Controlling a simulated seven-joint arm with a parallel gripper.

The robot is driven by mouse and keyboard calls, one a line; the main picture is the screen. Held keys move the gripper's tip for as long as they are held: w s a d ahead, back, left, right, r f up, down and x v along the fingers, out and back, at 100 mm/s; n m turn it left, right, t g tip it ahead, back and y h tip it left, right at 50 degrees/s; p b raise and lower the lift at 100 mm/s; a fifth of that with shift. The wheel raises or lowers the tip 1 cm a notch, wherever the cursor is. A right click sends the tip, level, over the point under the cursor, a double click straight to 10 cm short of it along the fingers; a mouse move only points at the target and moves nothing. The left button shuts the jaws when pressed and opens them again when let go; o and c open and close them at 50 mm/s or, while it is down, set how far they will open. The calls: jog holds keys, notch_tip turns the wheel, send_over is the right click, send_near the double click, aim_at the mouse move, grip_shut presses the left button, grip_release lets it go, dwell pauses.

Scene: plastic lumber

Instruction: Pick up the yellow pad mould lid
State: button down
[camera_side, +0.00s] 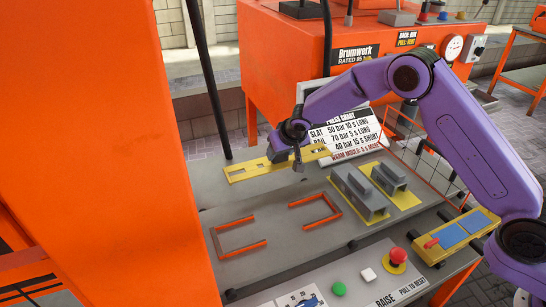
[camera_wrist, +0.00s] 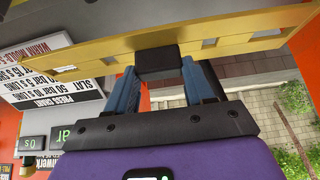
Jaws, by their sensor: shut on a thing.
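The yellow lid is a long flat plate with several slots and hangs above the grey bench at centre left in the side view (camera_side: 246,171). It spans the top of the wrist view (camera_wrist: 235,38). My gripper (camera_side: 297,158) is over the lid's right part. In the wrist view, my gripper's blue fingers (camera_wrist: 158,75) are shut on a black block (camera_wrist: 158,58) on the lid, which looks like its handle. The lid appears clear of the bench, slightly tilted in the side view. Its underside is hidden.
Two yellow-based moulds with grey blocks (camera_side: 358,194) stand right on the bench. Two orange outlines (camera_side: 238,237) mark the bench in front. A sign (camera_side: 345,135) stands behind. A large orange column (camera_side: 90,130) rises left. Buttons (camera_side: 339,289) line the front panel.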

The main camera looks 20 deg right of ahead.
jog(key=s+d+r, duration=0.3)
jog(key=s+r, duration=0.1)
jog(key=s, duration=0.4)
jog(key=s+d+r+m+h, duration=0.1)
jog(key=s+d+r, duration=0.3)
jog(key=d, duration=0.5)
jog(key=s+d+r+m, duration=0.1)
jog(key=s+d+r, duration=0.35)
jog(key=d, duration=0.35)
jog(key=s+d+r+m+h, duration=0.1)
jog(key=s+d+r, duration=0.3)
jog(key=d, duration=0.5)
jog(key=a+f, duration=0.1)
jog(key=a, duration=0.5)
jog(key=shift+s+a, duration=0.35)
